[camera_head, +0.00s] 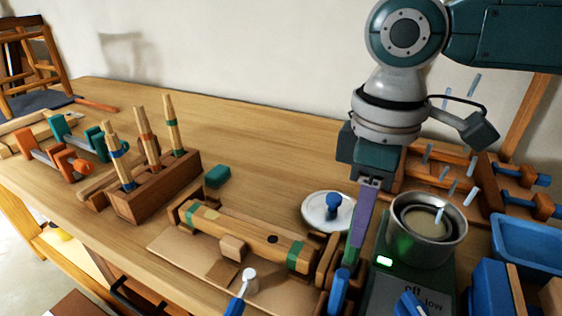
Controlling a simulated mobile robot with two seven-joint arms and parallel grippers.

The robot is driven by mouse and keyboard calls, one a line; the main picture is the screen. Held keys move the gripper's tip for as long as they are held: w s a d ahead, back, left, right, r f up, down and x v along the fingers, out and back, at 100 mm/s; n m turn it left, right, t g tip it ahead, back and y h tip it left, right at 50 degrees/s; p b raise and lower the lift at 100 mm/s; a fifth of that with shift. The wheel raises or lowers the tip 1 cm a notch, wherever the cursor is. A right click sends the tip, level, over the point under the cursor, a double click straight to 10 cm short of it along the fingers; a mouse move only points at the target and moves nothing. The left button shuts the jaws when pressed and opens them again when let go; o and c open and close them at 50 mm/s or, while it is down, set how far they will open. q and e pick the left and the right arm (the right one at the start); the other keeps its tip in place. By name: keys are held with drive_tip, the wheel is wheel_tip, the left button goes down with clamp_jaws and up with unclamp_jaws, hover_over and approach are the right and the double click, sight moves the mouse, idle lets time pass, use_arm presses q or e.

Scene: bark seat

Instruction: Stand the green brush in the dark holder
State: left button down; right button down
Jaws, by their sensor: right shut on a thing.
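A dark brown wooden block holder (159,198) stands on the bench left of centre. Pale wooden sticks rise from it, with blue, orange and green bands; the green-banded stick (172,125) is upright at its far right end. My right gripper (369,181) is at right of centre, pointing down, far to the right of the holder. It is shut on a purple bar (361,217) that hangs down, slightly tilted, with a green part near its lower end. I cannot tell whether this bar is the green brush. My left gripper is not in view.
A clamped wooden beam (250,240) lies between the holder and my right gripper. A small green block (217,176) lies behind it. The back of the bench is clear.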

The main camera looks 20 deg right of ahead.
drive_tip(key=shift+f, duration=0.35)
drive_tip(key=c, duration=0.6)
unclamp_jaws()
drive_tip(key=shift+c, duration=0.2)
drive_tip(key=shift+o, duration=0.3)
drive_tip(key=shift+o, duration=1.3)
wheel_tip(320, 180, up, 2)
drive_tip(key=p, duration=0.3)
drive_tip(key=shift+r, duration=0.25)
wheel_tip(320, 180, up, 5)
drive_tip(key=p, duration=0.6)
drive_tip(key=shift+f, duration=0.2)
